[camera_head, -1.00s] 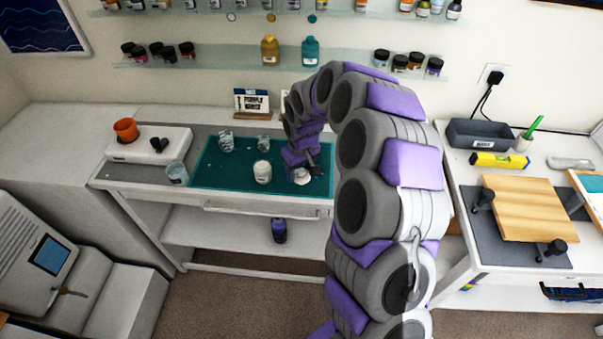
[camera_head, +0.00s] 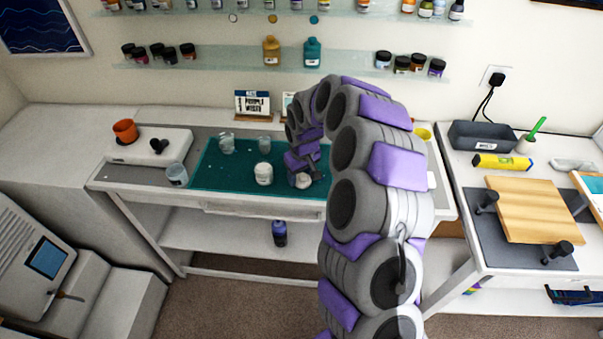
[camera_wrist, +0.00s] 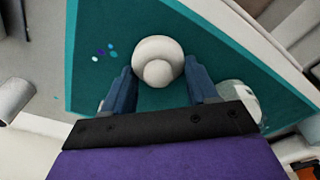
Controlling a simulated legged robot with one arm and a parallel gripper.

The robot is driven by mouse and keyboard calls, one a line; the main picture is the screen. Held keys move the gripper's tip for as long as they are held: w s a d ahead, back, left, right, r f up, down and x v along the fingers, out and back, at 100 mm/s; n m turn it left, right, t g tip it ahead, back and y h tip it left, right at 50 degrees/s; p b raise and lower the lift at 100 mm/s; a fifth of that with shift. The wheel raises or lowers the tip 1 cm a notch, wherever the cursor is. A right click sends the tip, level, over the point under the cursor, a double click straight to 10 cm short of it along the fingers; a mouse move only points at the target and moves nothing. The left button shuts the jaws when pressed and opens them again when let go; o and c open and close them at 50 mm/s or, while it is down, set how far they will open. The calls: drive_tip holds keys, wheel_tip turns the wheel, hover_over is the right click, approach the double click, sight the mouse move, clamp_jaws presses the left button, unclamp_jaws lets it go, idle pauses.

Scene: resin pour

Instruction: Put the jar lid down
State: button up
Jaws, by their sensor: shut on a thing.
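The jar lid (camera_head: 302,181) is white and round with a knob. It is at the right part of the teal mat (camera_head: 215,178), low over it or on it; I cannot tell if it touches. My gripper (camera_head: 303,172) is shut on it from above. In the wrist view the lid (camera_wrist: 158,48) shows between the two blue fingers of my gripper (camera_wrist: 160,78), its knob towards me. A white jar (camera_head: 263,174) with a label stands on the mat, left of the lid. A pale round thing behind the right finger in the wrist view is partly hidden.
Clear cups (camera_head: 226,144) (camera_head: 264,144) stand at the mat's back, and another cup (camera_head: 177,174) stands left of the mat. A white device (camera_head: 150,147) with an orange pot (camera_head: 125,131) is at the far left. The mat's front left is bare.

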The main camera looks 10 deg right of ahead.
drive_tip(key=shift+a+f, duration=0.2)
drive_tip(key=shift+f, duration=0.05)
drive_tip(key=shift+s+f, duration=0.1)
drive_tip(key=shift+f, duration=0.1)
